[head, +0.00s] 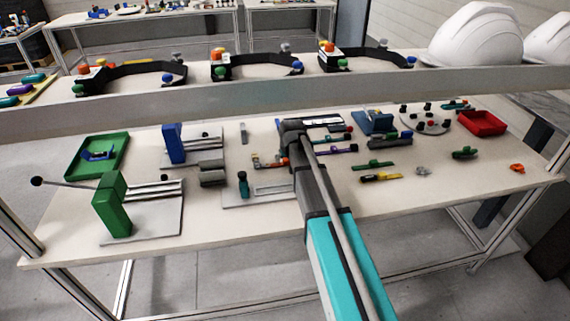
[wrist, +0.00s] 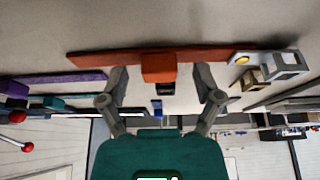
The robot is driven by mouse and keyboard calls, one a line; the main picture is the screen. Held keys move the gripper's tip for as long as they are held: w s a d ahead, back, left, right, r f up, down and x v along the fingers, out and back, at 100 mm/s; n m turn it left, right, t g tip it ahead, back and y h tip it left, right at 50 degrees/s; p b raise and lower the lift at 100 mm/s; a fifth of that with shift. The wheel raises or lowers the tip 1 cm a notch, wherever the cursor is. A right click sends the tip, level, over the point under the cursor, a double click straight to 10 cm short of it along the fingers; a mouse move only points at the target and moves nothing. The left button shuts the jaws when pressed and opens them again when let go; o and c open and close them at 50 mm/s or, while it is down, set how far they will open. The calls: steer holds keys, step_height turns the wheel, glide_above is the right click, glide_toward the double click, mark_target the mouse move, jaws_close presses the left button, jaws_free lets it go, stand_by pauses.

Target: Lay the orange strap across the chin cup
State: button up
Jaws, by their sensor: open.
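An orange strap, a long flat bar with a raised orange block at its middle and a yellow dot near its right end, lies ahead of my gripper (wrist: 163,88) in the wrist view, its block (wrist: 158,69) between the fingers. The fingers are spread apart, and I see no contact with the block. In the head view an orange-red piece (head: 268,163), seemingly this strap, lies left of my arm, which partly covers it. The fingertips are hidden there. I cannot tell which thing is the chin cup.
A purple bar (wrist: 60,81) lies left of the strap and a grey metal bracket (wrist: 283,65) right of it. A green lever stand (head: 112,207), a blue block stand (head: 175,144), a green tray (head: 95,157) and a red tray (head: 483,123) share the table. A beam crosses above.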

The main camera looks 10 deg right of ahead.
mark_target(287, 159)
jaws_close()
stand_by(0.3)
steer(key=shift+r, duration=0.15)
step_height(287, 159, up, 3)
steer(key=p, duration=0.3)
steer(key=s+d+r+p, duration=0.9)
steer(key=s+p, duration=0.1)
steer(key=shift+s+r, duration=0.35)
stand_by(0.7)
